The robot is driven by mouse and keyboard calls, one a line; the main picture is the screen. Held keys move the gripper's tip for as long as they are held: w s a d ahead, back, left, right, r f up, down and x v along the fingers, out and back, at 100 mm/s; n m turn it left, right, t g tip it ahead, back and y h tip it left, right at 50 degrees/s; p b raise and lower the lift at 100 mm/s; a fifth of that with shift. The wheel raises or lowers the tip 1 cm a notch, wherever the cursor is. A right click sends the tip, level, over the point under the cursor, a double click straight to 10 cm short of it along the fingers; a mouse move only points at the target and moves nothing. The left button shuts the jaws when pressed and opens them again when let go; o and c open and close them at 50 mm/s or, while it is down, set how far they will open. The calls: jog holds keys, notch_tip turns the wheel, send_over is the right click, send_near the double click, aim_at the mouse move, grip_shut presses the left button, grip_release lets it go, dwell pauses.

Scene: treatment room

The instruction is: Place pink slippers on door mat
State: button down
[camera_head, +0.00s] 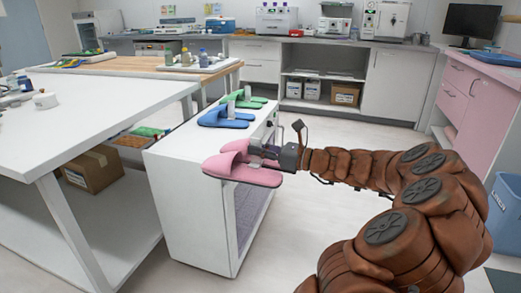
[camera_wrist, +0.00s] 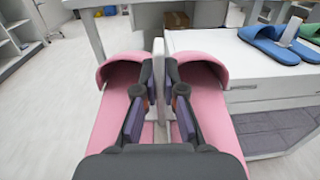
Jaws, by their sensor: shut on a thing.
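The pink slippers (camera_head: 238,167) are a pair side by side, at the near end of the white cabinet top in the head view. They also show in the wrist view (camera_wrist: 205,75), one on each side of my gripper. My gripper (camera_head: 268,152) is shut on the pink slippers at the upright piece (camera_wrist: 159,75) between them. In the wrist view the slippers reach out past the cabinet's side, over the floor. I cannot tell whether they touch the cabinet top. No door mat can be made out in either view.
Blue slippers (camera_head: 224,117) and green slippers (camera_head: 247,101) stand farther back on the white cabinet (camera_head: 180,165). A white table (camera_head: 75,125) is at the left, with a cardboard box (camera_head: 93,169) below. A blue bin (camera_head: 503,213) stands at the right. Floor shows between.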

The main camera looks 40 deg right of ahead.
jog(key=w+a+f+n+g+y, duration=0.1)
jog(key=w+a+f, duration=0.3)
jog(key=a, duration=0.5)
jog(key=w+a+f+n+g+y, duration=0.2)
jog(key=w+a+f+y, duration=0.1)
jog(key=a, duration=0.6)
jog(key=w+a+f+n+g+y, duration=0.2)
jog(key=w+a+f, duration=0.2)
jog(key=a, duration=0.6)
jog(key=shift+w+f, duration=0.35)
jog(key=shift+f, duration=0.05)
jog(key=shift+d, duration=0.1)
